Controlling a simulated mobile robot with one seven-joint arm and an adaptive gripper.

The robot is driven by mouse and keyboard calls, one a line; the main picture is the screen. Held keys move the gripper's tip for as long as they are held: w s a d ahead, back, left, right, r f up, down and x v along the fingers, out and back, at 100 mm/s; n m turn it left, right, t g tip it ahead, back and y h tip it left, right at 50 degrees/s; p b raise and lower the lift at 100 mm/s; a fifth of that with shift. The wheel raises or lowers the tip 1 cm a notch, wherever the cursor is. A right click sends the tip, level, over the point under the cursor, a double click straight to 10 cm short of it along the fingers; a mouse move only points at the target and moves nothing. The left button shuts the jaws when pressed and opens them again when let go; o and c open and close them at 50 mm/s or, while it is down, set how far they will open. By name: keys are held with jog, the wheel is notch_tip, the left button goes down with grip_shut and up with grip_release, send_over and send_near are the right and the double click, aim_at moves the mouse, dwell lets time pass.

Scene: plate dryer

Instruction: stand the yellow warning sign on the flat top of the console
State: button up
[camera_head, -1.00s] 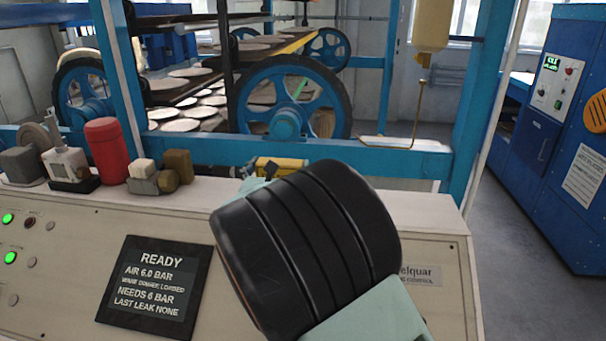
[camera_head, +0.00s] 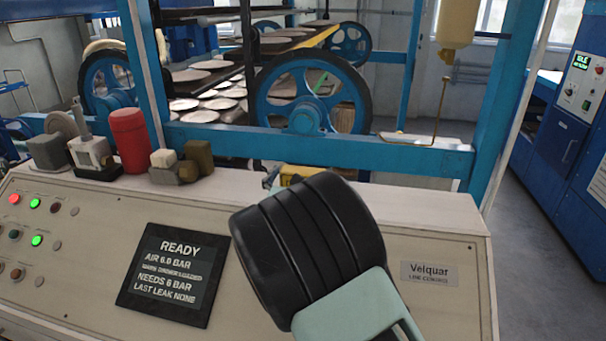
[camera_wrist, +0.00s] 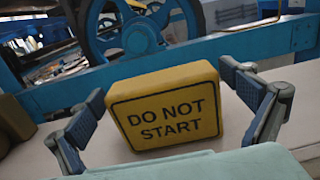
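The yellow warning sign (camera_wrist: 167,108), a thick block reading "DO NOT START", faces me in the wrist view. It appears to stand upright on the pale flat top of the console (camera_head: 425,203). My gripper (camera_wrist: 163,86) is open, with one blue-grey finger on each side of the sign. Small gaps show between the fingers and the sign's sides, so it does not look gripped. In the head view only a yellow strip of the sign (camera_head: 293,173) shows past my black wrist, which hides the rest of it.
Left on the console top are a red cylinder (camera_head: 129,140), small brown and cream blocks (camera_head: 181,163) and grey parts (camera_head: 92,156). A blue frame rail (camera_head: 400,157) and wheel (camera_head: 305,100) stand behind. The console top right of my arm is clear.

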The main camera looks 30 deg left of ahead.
jog(key=shift+r, duration=0.15)
jog(key=shift+s+d, duration=0.1)
jog(key=shift+s, duration=0.2)
jog(key=b+v, duration=0.2)
jog(key=v, duration=0.9)
jog(key=shift+s+d, duration=0.15)
jog(key=shift+s, duration=0.05)
